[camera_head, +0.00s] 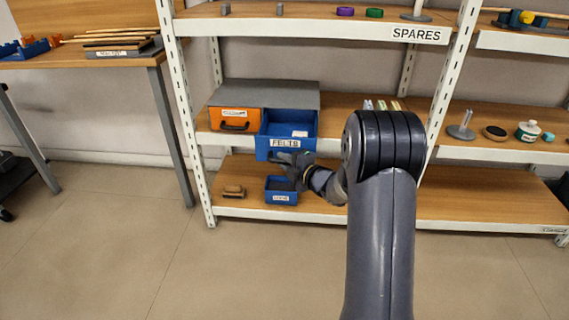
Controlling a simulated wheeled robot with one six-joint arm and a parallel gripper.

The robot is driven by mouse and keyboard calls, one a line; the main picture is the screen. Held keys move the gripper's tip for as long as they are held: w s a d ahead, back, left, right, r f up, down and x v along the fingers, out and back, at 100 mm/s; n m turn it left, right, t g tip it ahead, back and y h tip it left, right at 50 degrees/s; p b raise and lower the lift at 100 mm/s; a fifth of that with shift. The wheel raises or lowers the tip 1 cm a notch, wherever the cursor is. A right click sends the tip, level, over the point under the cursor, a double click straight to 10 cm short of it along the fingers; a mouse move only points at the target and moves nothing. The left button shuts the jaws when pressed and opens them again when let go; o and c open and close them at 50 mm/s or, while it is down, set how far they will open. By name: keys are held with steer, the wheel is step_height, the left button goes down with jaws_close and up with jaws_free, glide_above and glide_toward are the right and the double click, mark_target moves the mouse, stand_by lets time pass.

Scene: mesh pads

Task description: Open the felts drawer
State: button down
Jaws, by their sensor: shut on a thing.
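The felts drawer (285,142) is blue with a label reading FELTS. It sits in a grey-topped cabinet (265,94) on the middle shelf, beside a closed orange drawer (235,118). The blue drawer stands pulled out from the cabinet, and a small pale item (300,133) shows inside it. My gripper (290,162) is at the lower front of the blue drawer, shut on its handle. The handle itself is hidden behind my gripper.
A small blue bin (281,190) and a brown block (234,191) are on the lower shelf (400,204), the bin close by my gripper. A shelf upright (186,110) stands left of the cabinet. The floor (110,240) in front is clear.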

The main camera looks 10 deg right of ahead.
steer(key=shift+s+a, duration=0.1)
steer(key=shift+s, duration=0.25)
steer(key=c, duration=1.4)
jaws_free()
steer(key=p+v, duration=0.2)
steer(key=v, duration=0.8)
steer(key=shift+s+p, duration=0.3)
steer(key=shift+s, duration=0.1)
steer(key=shift+w, duration=0.15)
steer(key=b+x, duration=0.1)
steer(key=x, duration=0.4)
steer(key=b+x, duration=0.1)
steer(key=x, duration=0.4)
steer(key=shift+w+b, duration=0.3)
steer(key=shift+w, duration=0.15)
